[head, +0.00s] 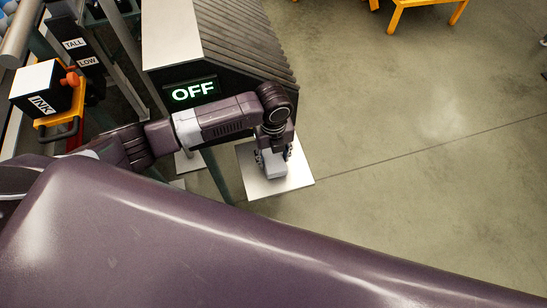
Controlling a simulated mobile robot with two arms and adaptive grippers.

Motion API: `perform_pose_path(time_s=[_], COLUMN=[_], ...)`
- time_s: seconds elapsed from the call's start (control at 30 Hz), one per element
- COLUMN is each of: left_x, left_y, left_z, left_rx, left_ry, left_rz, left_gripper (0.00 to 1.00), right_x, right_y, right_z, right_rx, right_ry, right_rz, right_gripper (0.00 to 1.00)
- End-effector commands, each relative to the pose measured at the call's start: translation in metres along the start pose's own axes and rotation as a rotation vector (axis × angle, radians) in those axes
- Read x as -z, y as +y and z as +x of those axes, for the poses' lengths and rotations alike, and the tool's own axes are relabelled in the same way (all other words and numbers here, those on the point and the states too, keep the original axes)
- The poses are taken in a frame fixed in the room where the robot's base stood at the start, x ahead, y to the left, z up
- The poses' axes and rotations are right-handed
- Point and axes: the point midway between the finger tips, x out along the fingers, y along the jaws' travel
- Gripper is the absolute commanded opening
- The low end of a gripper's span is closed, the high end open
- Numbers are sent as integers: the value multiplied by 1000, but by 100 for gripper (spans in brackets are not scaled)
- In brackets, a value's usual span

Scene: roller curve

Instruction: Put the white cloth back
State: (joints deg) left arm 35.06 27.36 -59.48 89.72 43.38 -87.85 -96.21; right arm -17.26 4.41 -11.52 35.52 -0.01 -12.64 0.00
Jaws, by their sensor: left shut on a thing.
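My left gripper (273,158) points down over a pale square plate (302,190) beside the dark ribbed machine. It is shut on the white cloth (287,181), a small pale block-like shape between and just below its fingers. The cloth is over the plate; I cannot tell whether it touches it. The fingers and wrist hide part of the cloth. My right gripper is not in view.
The dark ribbed machine (238,38) with a lit green OFF sign (194,91) stands just behind the plate. An INK box (40,85) and TALL and LOW labels are at left. Orange furniture (425,5) is at the top. The floor at right is clear.

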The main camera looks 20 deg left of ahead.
Motion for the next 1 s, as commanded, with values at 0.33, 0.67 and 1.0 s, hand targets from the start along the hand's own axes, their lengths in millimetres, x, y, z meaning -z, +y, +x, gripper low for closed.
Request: perform_pose_path(time_s=[0.33,0.67,1.0], left_x=[0,0,0], left_y=[0,0,0], left_z=[12,15,10], left_rx=[2,1,2], left_ry=[-1,-1,-1], left_rz=[1,0,0], left_gripper=[24,64,64], right_x=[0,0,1], right_y=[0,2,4], right_z=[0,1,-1], right_rx=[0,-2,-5], right_ry=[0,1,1], right_rz=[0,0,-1], right_gripper=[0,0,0])
